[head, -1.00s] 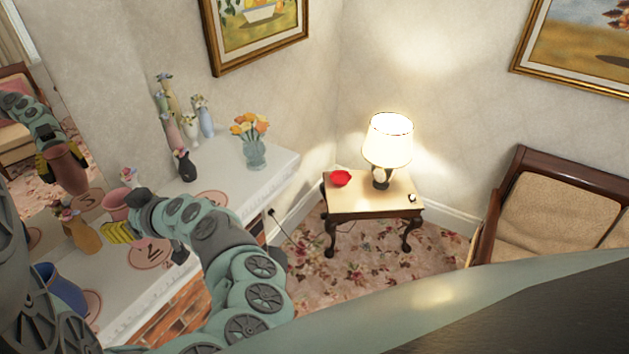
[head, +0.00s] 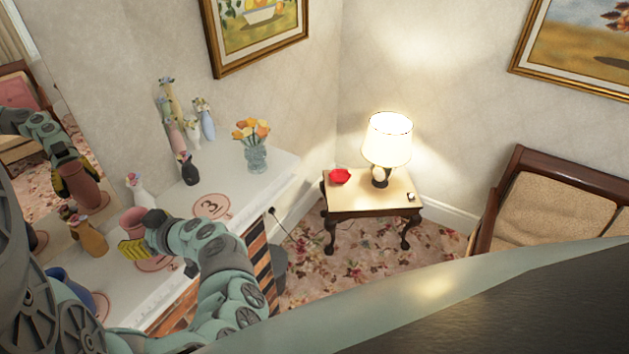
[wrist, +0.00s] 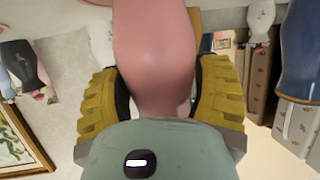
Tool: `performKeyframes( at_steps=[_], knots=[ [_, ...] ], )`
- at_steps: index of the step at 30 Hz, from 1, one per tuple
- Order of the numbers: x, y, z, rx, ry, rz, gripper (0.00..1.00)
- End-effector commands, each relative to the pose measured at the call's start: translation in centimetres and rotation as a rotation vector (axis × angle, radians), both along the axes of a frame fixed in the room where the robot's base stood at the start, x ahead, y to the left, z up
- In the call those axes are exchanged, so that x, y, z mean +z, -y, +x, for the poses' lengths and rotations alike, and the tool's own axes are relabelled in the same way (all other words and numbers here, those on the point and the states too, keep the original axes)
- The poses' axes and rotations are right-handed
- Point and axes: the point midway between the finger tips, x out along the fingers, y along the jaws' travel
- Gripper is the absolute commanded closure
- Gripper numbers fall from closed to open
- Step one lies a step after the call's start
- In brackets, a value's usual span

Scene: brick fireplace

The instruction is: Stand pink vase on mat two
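The pink vase (head: 132,222) is between the yellow fingers of my gripper (head: 136,244) in the head view, roughly upright. In the wrist view the pink vase (wrist: 155,50) fills the space between both fingers, which press against its sides. Mat two, a round pinkish mat (head: 152,264), lies on the white mantel shelf just below the gripper. Its number is mostly covered by my gripper and arm. The vase's base is hidden, so I cannot tell whether it touches the mat.
Mat three (head: 212,206) is bare to the right. An orange vase (head: 88,237), a white vase (head: 138,187) and a blue vase (head: 72,287) stand close by. A dark vase (head: 189,170) and several others stand farther back. A mirror (head: 50,150) lines the left wall.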

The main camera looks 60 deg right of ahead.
Motion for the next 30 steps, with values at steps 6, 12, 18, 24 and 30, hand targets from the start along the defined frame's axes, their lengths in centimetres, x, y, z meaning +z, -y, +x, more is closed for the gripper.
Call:
performKeyframes(
  at_steps=[6,12,18,24,30],
  knots=[
    [0.1,-0.1,0.1,0.004,0.001,0.0,0.1],
    [0.1,-0.2,0.1,0.005,0.001,0.0,0.03],
    [0.6,-0.2,0.1,0.006,0.002,-0.001,0.03],
    [0.1,0.7,-0.8,-0.008,0.003,-0.011,0.03],
    [0.4,0.8,-1.7,-0.004,0.003,-0.013,0.03]
  ],
)
